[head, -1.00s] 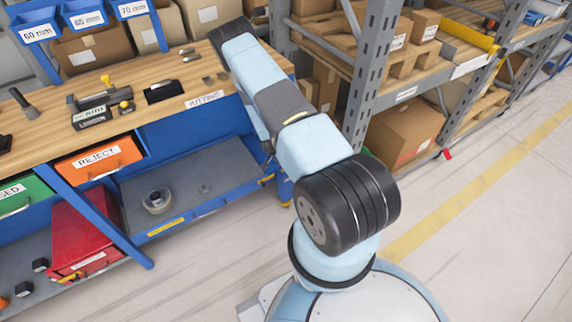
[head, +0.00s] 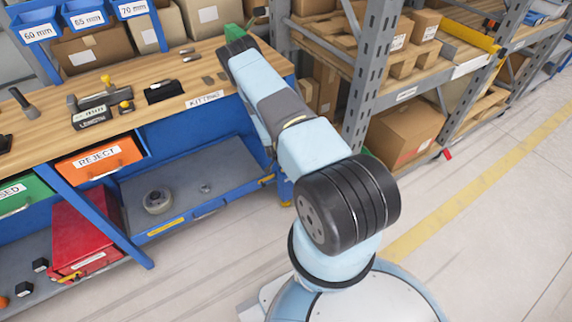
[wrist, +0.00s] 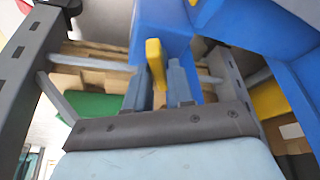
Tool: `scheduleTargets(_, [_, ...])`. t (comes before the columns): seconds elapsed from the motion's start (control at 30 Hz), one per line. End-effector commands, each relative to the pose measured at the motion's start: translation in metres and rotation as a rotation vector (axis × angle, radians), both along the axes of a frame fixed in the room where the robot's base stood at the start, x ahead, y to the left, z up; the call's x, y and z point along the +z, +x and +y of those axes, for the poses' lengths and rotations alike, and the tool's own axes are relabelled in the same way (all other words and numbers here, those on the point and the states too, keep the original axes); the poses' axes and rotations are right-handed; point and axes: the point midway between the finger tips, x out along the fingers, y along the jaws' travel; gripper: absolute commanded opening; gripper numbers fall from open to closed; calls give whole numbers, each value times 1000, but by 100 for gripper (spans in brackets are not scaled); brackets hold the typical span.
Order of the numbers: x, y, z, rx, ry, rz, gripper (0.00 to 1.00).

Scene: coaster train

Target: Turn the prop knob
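My gripper (wrist: 158,78) shows in the wrist view, its two blue-grey fingers apart. A yellow upright piece (wrist: 156,62), which may be the prop knob, shows between or just beyond the fingertips. I cannot tell whether they touch it. Behind it is a blue panel (wrist: 162,25). In the head view my arm reaches over the right end of the wooden bench (head: 160,72), and its fingers are hidden. No part there can be surely named as the prop knob.
Grey rack posts (head: 372,75) with loaded shelves stand right of the arm. Blue bins (head: 85,17) and cardboard boxes (head: 88,50) line the bench's back. A fixture with yellow knobs (head: 125,106) sits on the bench. The floor at the right is clear.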

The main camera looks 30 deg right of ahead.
Motion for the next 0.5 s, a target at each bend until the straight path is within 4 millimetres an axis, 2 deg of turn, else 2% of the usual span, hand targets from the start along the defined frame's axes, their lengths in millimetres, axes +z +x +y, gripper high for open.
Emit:
scheduleTargets(0.03, [0, 0, 0, 0, 0, 0, 17])
scheduleTargets(0.2, [0, 0, 0, -1, 0, 0, 1])
scheduleTargets(0.37, [0, 0, 0, -1, 0, 0, 0])
scheduleTargets(0.4, [0, 0, -9, -4, -1, -1, 0])
scheduleTargets(0.5, [0, 0, -5, 0, 0, -1, 0])
